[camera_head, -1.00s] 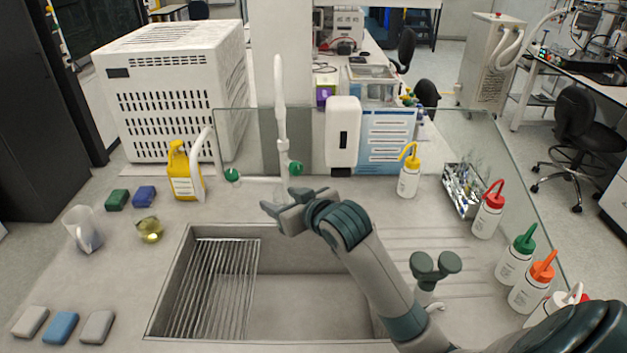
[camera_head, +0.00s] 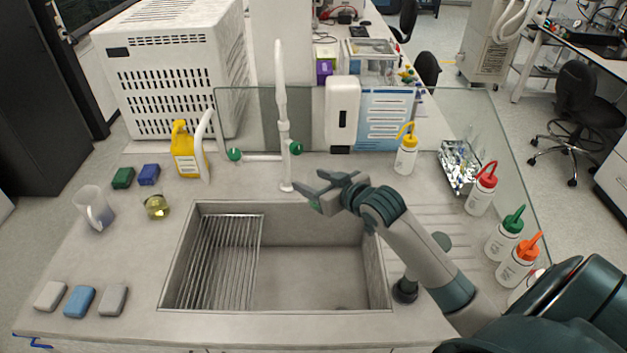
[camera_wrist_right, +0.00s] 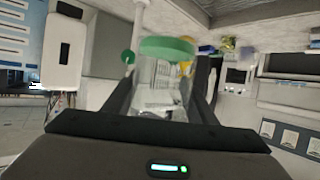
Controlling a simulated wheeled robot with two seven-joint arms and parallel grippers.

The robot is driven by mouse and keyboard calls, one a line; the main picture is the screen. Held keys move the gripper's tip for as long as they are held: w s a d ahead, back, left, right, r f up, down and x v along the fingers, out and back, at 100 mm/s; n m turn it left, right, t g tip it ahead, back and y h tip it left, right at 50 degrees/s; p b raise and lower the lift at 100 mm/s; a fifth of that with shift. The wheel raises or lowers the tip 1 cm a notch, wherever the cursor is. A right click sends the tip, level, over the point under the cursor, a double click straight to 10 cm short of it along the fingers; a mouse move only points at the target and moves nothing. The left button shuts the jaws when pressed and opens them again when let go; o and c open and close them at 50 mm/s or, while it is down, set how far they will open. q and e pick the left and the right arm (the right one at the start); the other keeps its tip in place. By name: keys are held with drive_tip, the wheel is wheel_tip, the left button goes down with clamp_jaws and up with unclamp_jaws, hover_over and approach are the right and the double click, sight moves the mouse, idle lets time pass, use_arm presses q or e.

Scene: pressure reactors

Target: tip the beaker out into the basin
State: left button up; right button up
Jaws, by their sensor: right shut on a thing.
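The right gripper (camera_head: 309,186) is over the back rim of the basin (camera_head: 310,285), just right of the tap's base. It is shut on a clear glass beaker (camera_wrist_right: 155,88) with marks on its side, seen between the fingers in the right wrist view. A green band, perhaps liquid, shows at one end of the beaker. In the head view the gripper hides almost all of the beaker; only a green spot shows below the fingers. I cannot tell its tilt for sure. The left gripper is not in view.
The white tap (camera_head: 282,120) stands behind the basin, close to the gripper. A wire rack (camera_head: 225,265) fills the basin's left part; its right part is empty. A glass of yellow liquid (camera_head: 156,206) and a jug (camera_head: 92,208) stand left. Several wash bottles (camera_head: 480,190) stand right.

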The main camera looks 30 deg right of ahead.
drive_tip(key=shift+f, duration=0.15)
drive_tip(key=shift+f+n+h, duration=1.4)
drive_tip(key=shift+f+n, duration=0.6)
drive_tip(key=shift+f, duration=5.15)
drive_tip(key=d+n+t+h+b, duration=0.1)
drive_tip(key=n+b, duration=0.3)
drive_tip(key=b, duration=0.1)
drive_tip(key=d+r+n+t+h+b, duration=0.1)
drive_tip(key=n+t+b, duration=0.1)
drive_tip(key=n+b, duration=0.3)
drive_tip(key=d+n+t+h+b, duration=0.1)
drive_tip(key=d+n+t+b, duration=0.1)
drive_tip(key=n+b, duration=0.3)
drive_tip(key=shift+w+r+h+b, duration=0.2)
drive_tip(key=shift+h+b, duration=0.1)
drive_tip(key=shift+b, duration=0.3)
